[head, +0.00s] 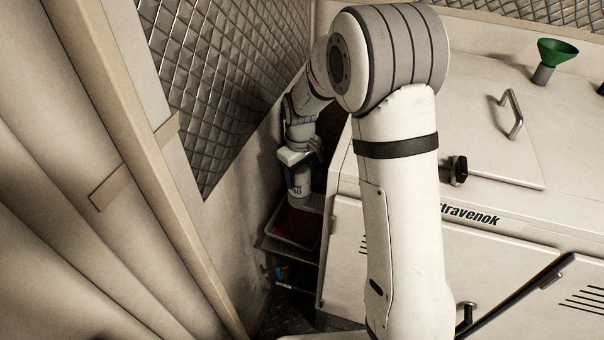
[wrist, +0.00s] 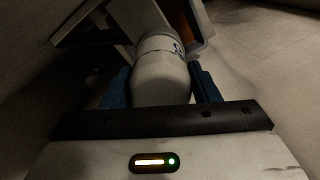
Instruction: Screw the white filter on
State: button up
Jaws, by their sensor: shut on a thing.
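The white filter (head: 299,184), a cylinder with dark lettering, hangs below my gripper (head: 299,160) in the narrow gap left of the white cabinet. In the wrist view the filter (wrist: 161,75) stands between the two blue fingers of my gripper (wrist: 162,88), which are shut on it from both sides. The filter looks roughly upright in the head view. The place it screws onto cannot be made out. My arm hides part of the cabinet and of the gap.
A tray with a reddish-brown inside and a pale rim (head: 273,238) sits on a shelf below the filter. The white cabinet (head: 345,235) and the quilted wall (head: 225,75) close in the gap. A green funnel (head: 556,52) stands on top, far right.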

jog(key=m, duration=0.5)
jog(key=shift+m, duration=0.3)
jog(key=o, duration=1)
jog(key=n, duration=0.7)
jog(key=shift+n, duration=0.4)
jog(key=n, duration=0.7)
jog(key=shift+w+d, duration=0.1)
